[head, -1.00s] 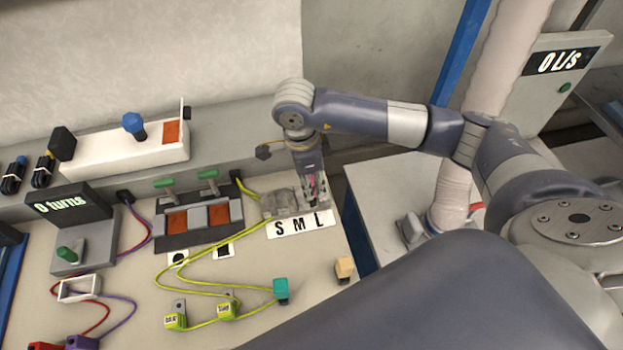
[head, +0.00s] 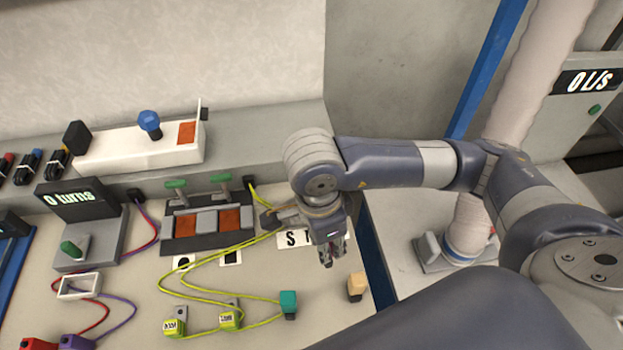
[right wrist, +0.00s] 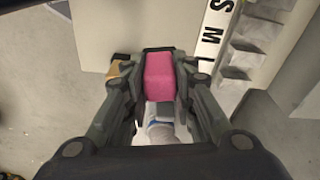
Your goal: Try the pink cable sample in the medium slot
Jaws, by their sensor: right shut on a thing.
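My right gripper (head: 332,258) is over the board, just in front of the slot label. It is shut on the pink cable sample (right wrist: 159,76), a pink block between the fingers in the right wrist view, with a white and grey part below it. The S M L label (head: 290,239) is mostly covered by my gripper in the head view. In the right wrist view the label (right wrist: 211,38) and the grey slot block (right wrist: 235,72) are at upper right, apart from the sample. My left gripper is out of view.
A beige block (head: 356,286) stands right of my gripper near the board's edge. A teal connector (head: 288,303) and yellow-green cables (head: 215,249) lie to the left.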

